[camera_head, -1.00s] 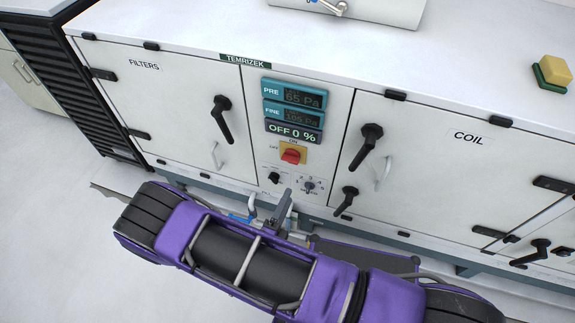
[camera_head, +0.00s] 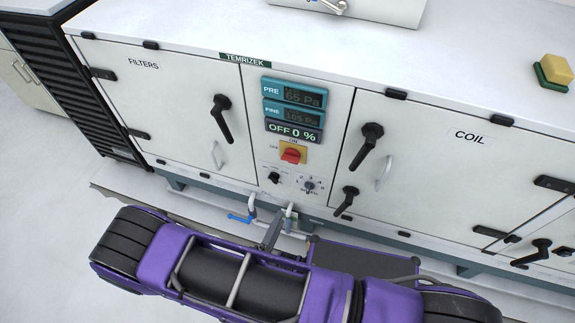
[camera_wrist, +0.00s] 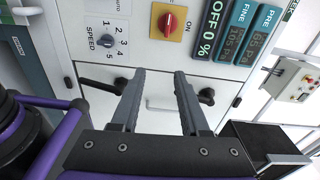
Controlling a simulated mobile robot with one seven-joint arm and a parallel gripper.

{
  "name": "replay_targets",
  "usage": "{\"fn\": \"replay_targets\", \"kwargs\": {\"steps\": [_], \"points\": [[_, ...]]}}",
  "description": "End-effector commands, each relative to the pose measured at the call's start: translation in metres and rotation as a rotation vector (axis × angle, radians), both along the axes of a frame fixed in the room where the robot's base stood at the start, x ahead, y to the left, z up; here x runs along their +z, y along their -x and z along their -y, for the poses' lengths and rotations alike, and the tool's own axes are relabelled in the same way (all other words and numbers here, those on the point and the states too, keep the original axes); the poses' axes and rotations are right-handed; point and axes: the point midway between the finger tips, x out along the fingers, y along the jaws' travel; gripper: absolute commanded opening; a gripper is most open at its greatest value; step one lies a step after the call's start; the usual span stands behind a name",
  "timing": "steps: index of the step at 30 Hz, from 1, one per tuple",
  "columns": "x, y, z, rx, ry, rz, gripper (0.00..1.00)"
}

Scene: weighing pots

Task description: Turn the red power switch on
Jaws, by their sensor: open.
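The red power switch (camera_head: 291,156) sits on a yellow plate in the centre panel of the white cabinet, under the display (camera_head: 294,132) reading "OFF 0 %". It also shows in the wrist view (camera_wrist: 168,22), just beyond my fingertips, with "ON" and "OFF" lettered beside its plate. My gripper (camera_wrist: 159,76) is open and empty, its two grey fingers spread below the switch in that view and apart from it. In the head view my gripper (camera_head: 272,232) shows in front of the cabinet's lower edge, below the switch, partly hidden by my purple arm.
A black knob (camera_head: 274,178) and a speed dial (camera_head: 309,186) sit under the switch. Black door handles (camera_head: 222,117) and (camera_head: 365,150) stick out on either side. Pipes with a blue valve lever (camera_head: 240,218) stand at the cabinet's foot. The floor at left is clear.

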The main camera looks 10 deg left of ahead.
Motion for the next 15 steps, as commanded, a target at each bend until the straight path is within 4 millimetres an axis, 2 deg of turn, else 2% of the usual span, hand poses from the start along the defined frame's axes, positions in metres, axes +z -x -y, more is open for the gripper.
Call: {"fn": "replay_targets", "kwargs": {"steps": [7,15], "points": [[0.000,0.017,-0.001,0.001,0.000,0.000,0.45],[0.000,0.022,-0.002,0.000,0.001,0.001,0.45]]}}
